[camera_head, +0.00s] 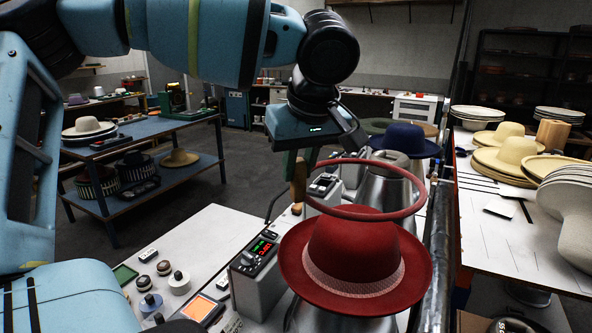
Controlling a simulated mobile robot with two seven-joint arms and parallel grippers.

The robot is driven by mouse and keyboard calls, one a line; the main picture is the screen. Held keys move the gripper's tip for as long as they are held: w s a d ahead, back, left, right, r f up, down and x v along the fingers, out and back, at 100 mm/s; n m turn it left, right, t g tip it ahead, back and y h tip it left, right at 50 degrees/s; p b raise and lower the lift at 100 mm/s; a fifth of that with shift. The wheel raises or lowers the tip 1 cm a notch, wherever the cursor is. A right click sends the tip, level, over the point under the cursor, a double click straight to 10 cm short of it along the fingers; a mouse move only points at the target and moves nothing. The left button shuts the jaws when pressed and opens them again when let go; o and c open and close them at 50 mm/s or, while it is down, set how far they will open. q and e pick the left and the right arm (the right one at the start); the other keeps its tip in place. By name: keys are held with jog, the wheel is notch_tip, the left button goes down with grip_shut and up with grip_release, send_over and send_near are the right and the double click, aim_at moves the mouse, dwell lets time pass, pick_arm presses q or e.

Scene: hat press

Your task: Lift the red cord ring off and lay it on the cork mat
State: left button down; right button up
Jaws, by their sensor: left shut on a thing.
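The red cord ring (422,200) is a thin hoop held roughly level around or just above the top of the red hat's crown. My left gripper (318,160) comes down from above and is shut on the ring's far left side. The red felt hat (345,245), with a pale patterned band, sits on a block in front. Whether the ring still touches the crown is hard to tell. I cannot make out the cork mat. My right gripper is not in view.
A control box (258,262) with lit digits stands left of the hat on a white bench top (205,240). A dark blue hat (405,140) on a metal form stands behind. A right-hand table (500,240) holds stacked straw hats. A metal pipe (437,250) runs close beside the red hat.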

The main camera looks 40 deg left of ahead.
pick_arm(q)
jog(key=shift+r, duration=1)
jog(key=shift+r+p, duration=0.55)
jog(key=shift+r, duration=1.1)
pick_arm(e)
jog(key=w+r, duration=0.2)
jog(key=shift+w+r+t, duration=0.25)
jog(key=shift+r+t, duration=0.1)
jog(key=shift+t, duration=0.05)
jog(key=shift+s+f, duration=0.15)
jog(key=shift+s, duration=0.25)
